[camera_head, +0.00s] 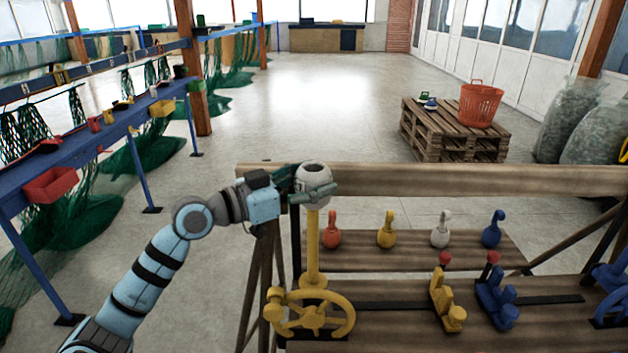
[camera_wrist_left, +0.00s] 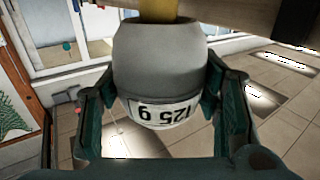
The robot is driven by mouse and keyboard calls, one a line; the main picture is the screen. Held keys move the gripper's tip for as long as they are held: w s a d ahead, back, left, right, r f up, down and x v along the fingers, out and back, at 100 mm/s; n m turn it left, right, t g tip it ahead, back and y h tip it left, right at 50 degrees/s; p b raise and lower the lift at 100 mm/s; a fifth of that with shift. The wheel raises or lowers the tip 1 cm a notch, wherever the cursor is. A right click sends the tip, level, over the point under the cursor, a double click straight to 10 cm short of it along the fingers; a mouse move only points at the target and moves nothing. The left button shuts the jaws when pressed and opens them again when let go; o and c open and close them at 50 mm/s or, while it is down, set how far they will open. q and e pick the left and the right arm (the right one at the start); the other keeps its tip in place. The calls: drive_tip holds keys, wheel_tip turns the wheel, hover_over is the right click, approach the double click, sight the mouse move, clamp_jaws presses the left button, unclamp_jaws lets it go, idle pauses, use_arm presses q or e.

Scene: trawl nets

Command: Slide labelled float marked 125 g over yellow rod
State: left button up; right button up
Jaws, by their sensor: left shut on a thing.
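The pale grey float (camera_head: 313,173) has a dark hole in its top and is held at the top of the upright yellow rod (camera_head: 313,245). In the left wrist view the float (camera_wrist_left: 160,68) shows a white label reading 125 g, upside down in the picture. My left gripper (camera_head: 315,189) is shut on the float, with green fingers on both of its sides. The rod meets the float's underside, and it also shows in the left wrist view (camera_wrist_left: 150,9). I cannot tell how far the rod is inside the float. My right gripper is not in view.
A yellow handwheel (camera_head: 310,315) sits at the rod's foot. Red, yellow, white and blue weights (camera_head: 386,232) stand on a wooden shelf, with yellow and blue levers (camera_head: 447,300) in front. A wooden beam (camera_head: 450,181) runs behind. An orange basket (camera_head: 480,105) stands on pallets.

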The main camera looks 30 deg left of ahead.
use_arm(q)
drive_tip(key=shift+f, duration=0.3)
drive_tip(key=o, duration=1.2)
drive_tip(key=shift+o, duration=0.2)
drive_tip(key=shift+r, duration=0.15)
wheel_tip(320, 180, up, 10)
drive_tip(key=shift+f, duration=0.1)
